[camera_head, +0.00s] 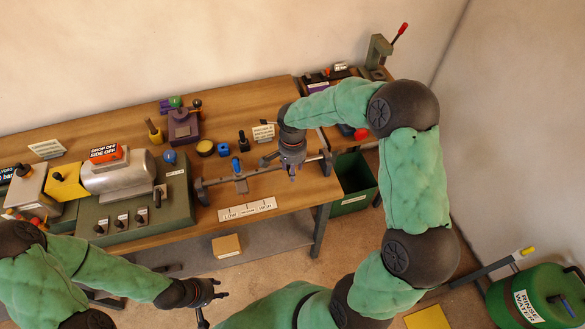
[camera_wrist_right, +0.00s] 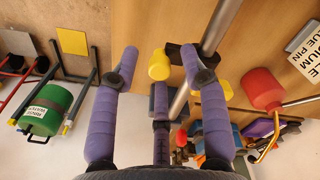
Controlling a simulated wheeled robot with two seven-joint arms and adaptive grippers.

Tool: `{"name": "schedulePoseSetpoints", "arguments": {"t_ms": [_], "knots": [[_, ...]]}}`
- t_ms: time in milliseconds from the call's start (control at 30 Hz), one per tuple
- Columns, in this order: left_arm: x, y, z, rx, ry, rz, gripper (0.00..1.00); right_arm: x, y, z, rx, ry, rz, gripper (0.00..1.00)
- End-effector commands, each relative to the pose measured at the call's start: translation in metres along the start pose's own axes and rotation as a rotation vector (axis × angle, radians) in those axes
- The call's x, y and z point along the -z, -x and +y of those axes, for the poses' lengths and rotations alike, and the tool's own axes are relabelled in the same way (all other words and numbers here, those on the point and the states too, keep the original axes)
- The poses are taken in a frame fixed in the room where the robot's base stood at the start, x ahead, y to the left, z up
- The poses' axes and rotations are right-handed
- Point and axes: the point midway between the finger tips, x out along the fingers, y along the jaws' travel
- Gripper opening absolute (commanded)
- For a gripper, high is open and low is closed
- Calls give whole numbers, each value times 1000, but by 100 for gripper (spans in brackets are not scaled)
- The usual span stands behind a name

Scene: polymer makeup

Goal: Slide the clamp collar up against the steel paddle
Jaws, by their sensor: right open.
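A dark block with a yellow knob (camera_wrist_right: 160,65), which looks like the clamp collar, sits on a steel rod (camera_wrist_right: 222,22) in the right wrist view. My right gripper (camera_wrist_right: 154,62) is open, its purple fingers on either side of the knob, holding nothing. In the head view this gripper (camera_head: 292,172) is over the right part of the rod and hides the collar. A flat grey piece below a blue knob, likely the steel paddle (camera_head: 241,186), is on the rod further left. My left gripper (camera_head: 214,299) is apart from the table's front edge, its fingers spread and empty.
A LOW-to-HIGH scale (camera_head: 248,209) lies in front of the rod. A green machine base (camera_head: 176,207) stands to the left. A green bin (camera_head: 353,185) is right of the table. A red knob (camera_wrist_right: 262,88) is right of the fingers in the wrist view.

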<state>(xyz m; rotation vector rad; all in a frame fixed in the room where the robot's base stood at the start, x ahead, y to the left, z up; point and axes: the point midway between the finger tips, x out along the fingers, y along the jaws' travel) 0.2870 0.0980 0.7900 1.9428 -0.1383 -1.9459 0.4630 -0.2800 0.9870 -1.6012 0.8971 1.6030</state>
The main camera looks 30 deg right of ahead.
Motion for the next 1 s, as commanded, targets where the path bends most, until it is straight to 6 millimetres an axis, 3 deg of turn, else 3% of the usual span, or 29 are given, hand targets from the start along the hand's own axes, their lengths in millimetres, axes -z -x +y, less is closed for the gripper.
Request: {"name": "schedulePoseSetpoints", "arguments": {"t_ms": [267,400,433,733,1000], "knots": [[0,0,0,0,0,0,40,0,-1,0,0,-1,0,45],[0,0,0,0,0,0,40,0,-1,0,1,-1,0,5],[0,0,0,0,0,0,40,0,-1,0,1,-1,0,0],[0,-2,-1,0,0,0,40,-6,-2,-8,2,1,0,0],[1,-15,-5,0,0,0,40,-52,-2,-54,4,6,1,0]]}}
